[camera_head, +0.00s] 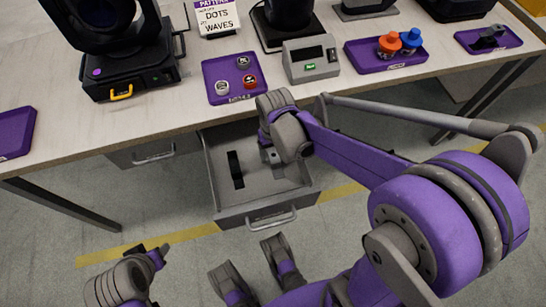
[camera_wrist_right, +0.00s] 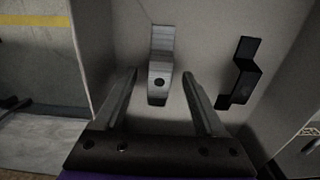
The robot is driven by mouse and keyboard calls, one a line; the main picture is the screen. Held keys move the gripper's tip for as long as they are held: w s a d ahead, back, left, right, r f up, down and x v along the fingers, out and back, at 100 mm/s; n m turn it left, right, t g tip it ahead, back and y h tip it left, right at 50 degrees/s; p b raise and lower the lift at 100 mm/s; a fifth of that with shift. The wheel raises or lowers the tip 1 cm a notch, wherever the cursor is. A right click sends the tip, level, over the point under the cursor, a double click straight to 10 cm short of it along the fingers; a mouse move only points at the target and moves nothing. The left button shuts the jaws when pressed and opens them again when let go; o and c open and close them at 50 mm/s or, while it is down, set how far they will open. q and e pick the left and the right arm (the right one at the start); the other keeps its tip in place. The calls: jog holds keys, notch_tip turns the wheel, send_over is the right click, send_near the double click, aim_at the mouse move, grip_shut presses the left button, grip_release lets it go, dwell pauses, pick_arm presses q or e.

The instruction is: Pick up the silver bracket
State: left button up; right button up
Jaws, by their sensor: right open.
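The silver bracket (camera_wrist_right: 161,78) lies in the open drawer, a bent grey strip with a dark round hole near its near end. My right gripper (camera_wrist_right: 160,74) is open in the right wrist view, with one finger on each side of the bracket, apart from it. In the head view, the bracket (camera_head: 272,157) shows partly beside my right wrist, which hides the fingertips. A black bracket (camera_wrist_right: 241,70) lies to its right in the wrist view, and to its left in the head view (camera_head: 235,170). My left arm shows at the lower left; its jaw state is unclear.
The drawer (camera_head: 216,205) is pulled out, with walls close around both brackets. Above it, the tabletop (camera_head: 160,116) holds a purple tray (camera_head: 210,72) with small round items, a grey device (camera_head: 310,66), and a tray with orange and blue bottles (camera_head: 400,45). Stage lights stand behind.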

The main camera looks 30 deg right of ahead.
jog(key=shift+f, duration=0.5)
grip_shut()
jog(key=shift+r, duration=0.1)
